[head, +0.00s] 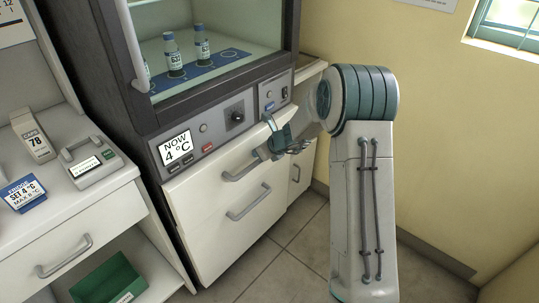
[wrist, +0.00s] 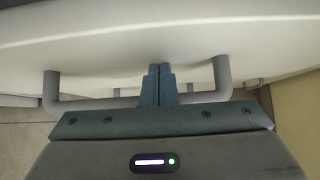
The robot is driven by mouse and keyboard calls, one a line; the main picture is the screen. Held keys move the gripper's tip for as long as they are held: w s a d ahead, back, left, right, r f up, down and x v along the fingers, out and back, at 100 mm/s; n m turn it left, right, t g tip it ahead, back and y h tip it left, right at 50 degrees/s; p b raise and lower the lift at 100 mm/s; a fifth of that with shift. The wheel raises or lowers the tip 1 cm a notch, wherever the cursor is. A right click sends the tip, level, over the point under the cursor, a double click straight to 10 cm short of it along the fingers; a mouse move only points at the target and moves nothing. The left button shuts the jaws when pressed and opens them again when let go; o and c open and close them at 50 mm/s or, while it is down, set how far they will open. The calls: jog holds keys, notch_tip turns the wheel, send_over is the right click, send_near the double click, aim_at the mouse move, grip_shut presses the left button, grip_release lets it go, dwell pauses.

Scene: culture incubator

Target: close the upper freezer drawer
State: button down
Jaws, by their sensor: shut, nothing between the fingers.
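The upper freezer drawer (head: 212,170) has a white front under the control panel, with a grey bar handle (head: 241,172). In the head view I cannot tell clearly how far it stands out. Whether the fingertips touch the front is unclear.
A lower drawer handle (head: 248,203) sits below. Bottles (head: 174,56) stand behind the glass above the control panel (head: 208,140). A white counter (head: 60,200) with devices stands at left, a green bin (head: 108,280) under it. The tiled floor (head: 285,250) in front is clear.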

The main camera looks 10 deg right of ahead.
jog(key=shift+w+a+r, duration=0.15)
jog(key=shift+w+a, duration=0.7)
jog(key=shift+r, duration=0.15)
